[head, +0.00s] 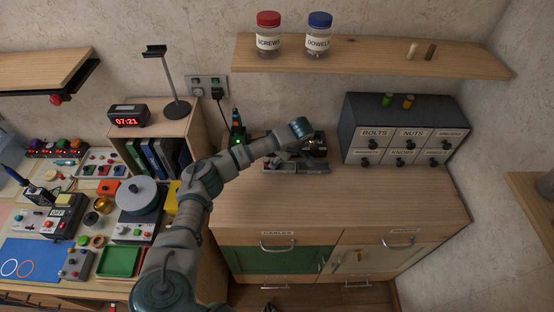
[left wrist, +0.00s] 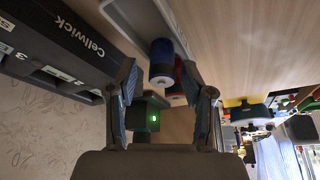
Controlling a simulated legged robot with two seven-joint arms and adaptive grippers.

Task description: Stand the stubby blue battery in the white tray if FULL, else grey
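The stubby blue battery (left wrist: 162,62) shows its pale end in the left wrist view. It lies between and beyond the fingertips of my left gripper (left wrist: 160,75), with a gap on each side. The fingers are apart and grip nothing that I can see. A red cylinder (left wrist: 178,85) sits just behind it. A pale tray edge (left wrist: 150,18) shows beside the battery; I cannot tell white from grey. In the head view my arm covers much of this spot, and low grey trays (head: 298,168) show on the counter. No FULL reading is legible. My right gripper is not in view.
A dark Cellwick unit (left wrist: 70,40) with numbered slots stands close beside the left gripper. A dark box with a green light (head: 238,136) stands left on the counter. A labelled drawer cabinet (head: 402,140) stands right. The counter front (head: 350,200) is clear.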

